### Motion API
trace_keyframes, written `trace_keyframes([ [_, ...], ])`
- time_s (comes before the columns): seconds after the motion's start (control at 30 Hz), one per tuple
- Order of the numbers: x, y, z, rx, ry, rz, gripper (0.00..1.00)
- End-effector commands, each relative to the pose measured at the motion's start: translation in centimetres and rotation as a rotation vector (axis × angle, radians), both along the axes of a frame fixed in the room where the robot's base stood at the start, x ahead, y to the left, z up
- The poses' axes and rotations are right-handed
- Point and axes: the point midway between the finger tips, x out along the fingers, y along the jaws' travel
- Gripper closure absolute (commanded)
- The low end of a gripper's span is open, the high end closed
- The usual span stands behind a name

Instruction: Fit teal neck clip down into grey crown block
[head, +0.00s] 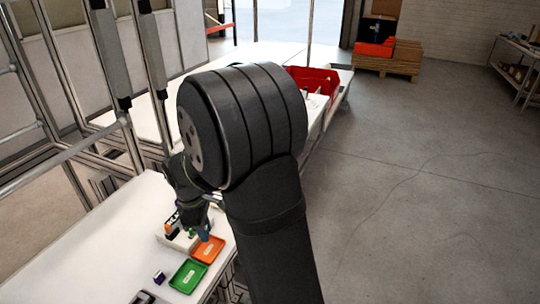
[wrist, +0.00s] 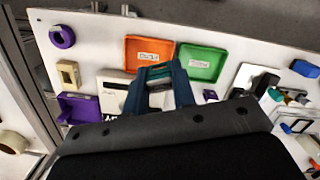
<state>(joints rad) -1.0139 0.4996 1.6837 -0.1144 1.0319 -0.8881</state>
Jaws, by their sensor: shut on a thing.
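My gripper (wrist: 160,72) is shut on the teal neck clip (wrist: 159,70), a small piece spanning between its dark blue-teal fingertips in the wrist view. The clip appears over the near part of the orange tray (wrist: 131,47); its height above the tray is hard to judge. In the head view, my gripper (head: 204,234) hangs beside the orange tray (head: 216,243), partly behind my own arm, and the clip is too small to make out. I cannot pick out the grey crown block with certainty in either view.
A green tray (wrist: 203,50) lies beside the orange one. A pale box with dark lettering (wrist: 113,88) is close left of my fingers. A purple bin (wrist: 78,107), a cream block (wrist: 68,72) and a purple ring (wrist: 62,37) lie further left. Several small parts crowd the right.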

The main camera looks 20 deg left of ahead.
Motion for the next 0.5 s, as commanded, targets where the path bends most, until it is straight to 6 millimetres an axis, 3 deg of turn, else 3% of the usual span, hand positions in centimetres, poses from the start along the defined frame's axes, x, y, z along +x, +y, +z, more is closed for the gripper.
trace_keyframes([
  [0.27, 1.5, -1.0, -0.5, 0.0, 0.002, -0.072, 0.97],
  [0.5, 7.5, -5.5, -2.8, 0.007, 0.003, -0.382, 0.97],
])
